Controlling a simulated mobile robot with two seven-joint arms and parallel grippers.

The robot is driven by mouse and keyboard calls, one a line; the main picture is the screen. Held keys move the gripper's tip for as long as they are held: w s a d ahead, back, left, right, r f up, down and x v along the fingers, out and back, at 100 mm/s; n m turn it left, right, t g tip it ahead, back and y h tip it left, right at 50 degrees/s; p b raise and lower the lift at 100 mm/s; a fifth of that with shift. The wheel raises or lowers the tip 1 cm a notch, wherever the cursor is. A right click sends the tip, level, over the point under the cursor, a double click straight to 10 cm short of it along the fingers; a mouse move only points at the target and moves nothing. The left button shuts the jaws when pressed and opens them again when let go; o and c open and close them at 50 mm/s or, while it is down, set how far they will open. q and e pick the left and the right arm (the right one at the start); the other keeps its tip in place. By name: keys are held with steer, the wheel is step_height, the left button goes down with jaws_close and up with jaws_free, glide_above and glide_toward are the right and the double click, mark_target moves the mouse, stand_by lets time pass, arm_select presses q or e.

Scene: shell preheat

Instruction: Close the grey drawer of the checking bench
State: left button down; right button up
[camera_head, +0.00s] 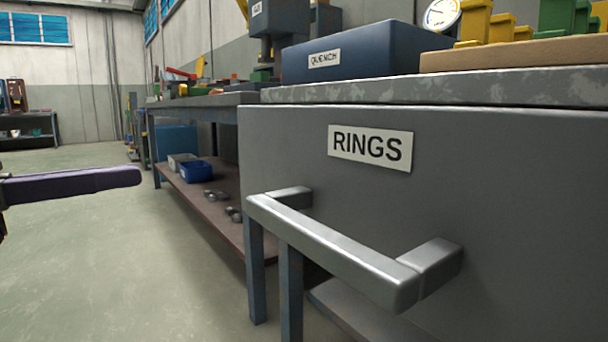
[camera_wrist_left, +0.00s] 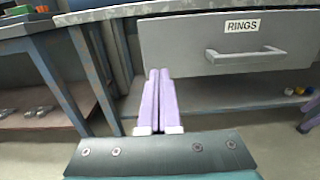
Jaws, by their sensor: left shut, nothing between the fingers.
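The grey drawer front (camera_head: 290,145) of the checking bench carries a RINGS label (camera_head: 370,148) and a silver bar handle (camera_head: 335,250). It stands just below the bench top; how far out it sits is hard to tell. The drawer front (camera_wrist_left: 185,45) and handle (camera_wrist_left: 245,55) also show in the left wrist view. My left gripper (camera_head: 138,177) has purple fingers, left of the drawer and apart from it. In its wrist view the fingers (camera_wrist_left: 160,72) are together and empty, pointing toward the bench. A purple piece (camera_wrist_left: 312,114) at that view's right edge looks like my right gripper, mostly cut off.
The bench top (camera_head: 430,92) holds a blue QUENCH box (camera_head: 375,55), a gauge (camera_head: 441,15) and coloured blocks. A second bench stands behind at left, with a blue bin (camera_head: 196,172) on its lower shelf. The floor (camera_head: 110,260) at left is clear.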

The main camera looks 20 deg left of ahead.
mark_target(252, 159)
arm_select(q)
steer(key=b+x, duration=0.1)
steer(key=x, duration=1)
steer(key=shift+w, duration=0.1)
arm_select(e)
steer(key=shift+w+a+f, duration=0.1)
steer(key=shift+f, duration=0.6)
arm_select(q)
steer(key=shift+d, duration=0.1)
